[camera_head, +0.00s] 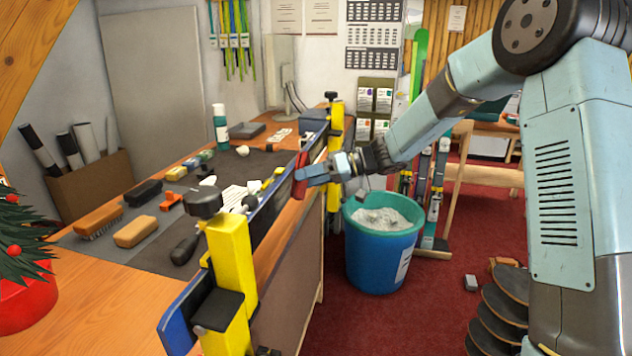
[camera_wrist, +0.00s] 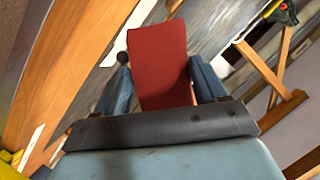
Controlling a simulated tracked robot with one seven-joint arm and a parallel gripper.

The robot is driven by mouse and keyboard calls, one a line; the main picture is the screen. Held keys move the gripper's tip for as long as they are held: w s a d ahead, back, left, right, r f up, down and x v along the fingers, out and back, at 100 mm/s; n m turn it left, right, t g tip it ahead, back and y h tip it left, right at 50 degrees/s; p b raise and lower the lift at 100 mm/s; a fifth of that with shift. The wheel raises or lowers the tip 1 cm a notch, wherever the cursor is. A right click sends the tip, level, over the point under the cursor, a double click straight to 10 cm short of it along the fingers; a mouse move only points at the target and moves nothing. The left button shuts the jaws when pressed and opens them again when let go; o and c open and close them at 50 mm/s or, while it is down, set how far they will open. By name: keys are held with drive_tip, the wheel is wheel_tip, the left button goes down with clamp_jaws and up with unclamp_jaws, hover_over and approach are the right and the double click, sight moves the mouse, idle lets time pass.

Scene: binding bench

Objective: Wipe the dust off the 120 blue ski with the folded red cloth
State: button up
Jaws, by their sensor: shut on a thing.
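The blue ski (camera_head: 268,205) runs along the front edge of the bench, held in yellow vises. My gripper (camera_head: 308,176) is shut on the folded red cloth (camera_head: 300,174), at the ski's far half, short of the far vise. In the wrist view the red cloth (camera_wrist: 158,62) stands up between the two blue fingers of my gripper (camera_wrist: 160,90). In the head view the cloth is beside or against the ski; I cannot tell whether they touch. Dust on the ski is too small to make out.
The near yellow vise (camera_head: 228,262) and far yellow vise (camera_head: 335,140) rise at the bench edge. Brushes, a cork block (camera_head: 135,231) and a green bottle (camera_head: 220,124) stand on the bench. A teal bucket (camera_head: 381,250) stands on the red floor, right of the bench.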

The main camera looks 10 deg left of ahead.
sight(290, 189)
drive_tip(key=shift+w, duration=7.25)
drive_tip(key=shift+s+a, duration=0.2)
drive_tip(key=shift+s, duration=4.55)
drive_tip(key=shift+s+a, duration=0.15)
drive_tip(key=shift+s, duration=8.05)
